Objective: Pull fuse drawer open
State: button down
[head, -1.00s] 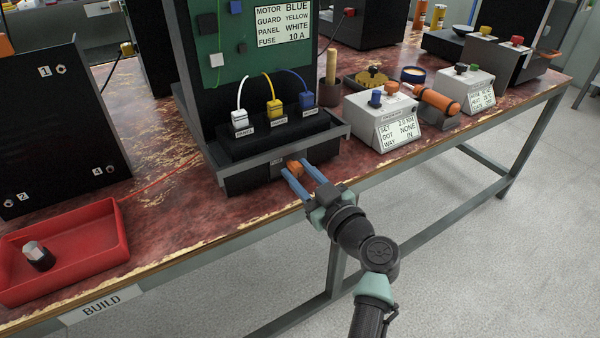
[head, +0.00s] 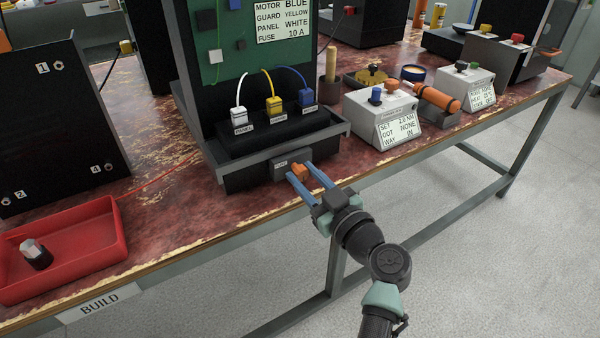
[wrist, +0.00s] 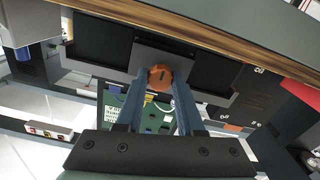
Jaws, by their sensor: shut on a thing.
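The fuse drawer (head: 280,164) has a small grey front with a FUSE label, low on the front of the black fixture, and stands slightly out from it. Its orange knob (head: 300,171) sits between the blue fingertips of my gripper (head: 299,173), which is shut on it. In the wrist view, the round orange knob (wrist: 160,78) lies between the fingertips (wrist: 160,84), in front of the grey drawer front (wrist: 165,55). How far the drawer is out is hard to tell.
A red tray (head: 85,255) lies at left and a white SET/GOT box (head: 385,120) at right. The table's front edge runs under my arm; the floor in front is clear.

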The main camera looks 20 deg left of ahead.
jog(key=b+v, duration=0.1)
jog(key=v, duration=0.3)
jog(key=shift+s+d, duration=0.2)
jog(key=c, duration=0.5)
grip_release()
jog(key=p+v, duration=0.1)
jog(key=v, duration=1.2)
jog(key=shift+w, duration=0.1)
